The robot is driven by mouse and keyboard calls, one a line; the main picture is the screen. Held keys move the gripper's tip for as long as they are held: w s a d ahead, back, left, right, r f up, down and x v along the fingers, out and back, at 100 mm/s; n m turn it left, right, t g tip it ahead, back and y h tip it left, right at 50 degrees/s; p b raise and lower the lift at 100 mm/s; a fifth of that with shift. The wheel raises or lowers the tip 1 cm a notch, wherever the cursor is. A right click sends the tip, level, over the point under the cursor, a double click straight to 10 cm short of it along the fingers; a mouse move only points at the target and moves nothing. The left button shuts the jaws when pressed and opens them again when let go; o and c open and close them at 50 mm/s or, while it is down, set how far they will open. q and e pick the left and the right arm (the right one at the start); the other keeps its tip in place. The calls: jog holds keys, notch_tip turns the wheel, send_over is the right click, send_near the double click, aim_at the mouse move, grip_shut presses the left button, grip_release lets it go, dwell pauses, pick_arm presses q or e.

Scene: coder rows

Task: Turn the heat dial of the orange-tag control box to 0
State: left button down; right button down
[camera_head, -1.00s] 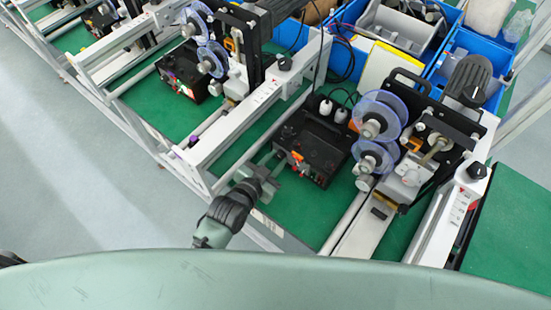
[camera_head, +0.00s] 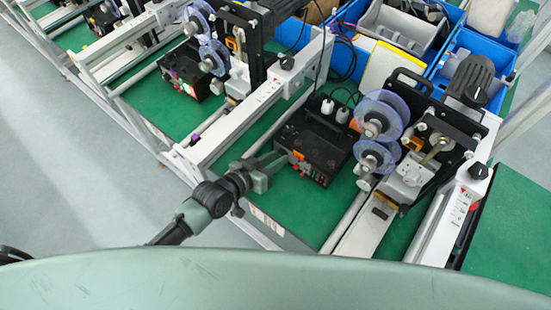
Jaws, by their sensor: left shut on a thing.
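The black control box (camera_head: 318,132) with orange patches on its front stands on the green mat right of center. An orange tag (camera_head: 298,156) shows on its front panel, with small red knobs lower down. My left gripper (camera_head: 276,163) is at the left end of that front panel, its fingers pointing right toward it. The gripper is shut on the heat dial, which the fingers hide. The dial's setting cannot be read. My right gripper is not in view.
Film reels (camera_head: 380,115) on a machine stand right of the box. A white rail (camera_head: 235,125) runs along its left. A second black box (camera_head: 188,72) stands farther left. Blue bins (camera_head: 450,60) are behind. The grey floor (camera_head: 75,165) at left is clear.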

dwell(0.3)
pick_arm(q)
jog(key=c, duration=1.1)
grip_release()
jog(key=shift+c, duration=0.2)
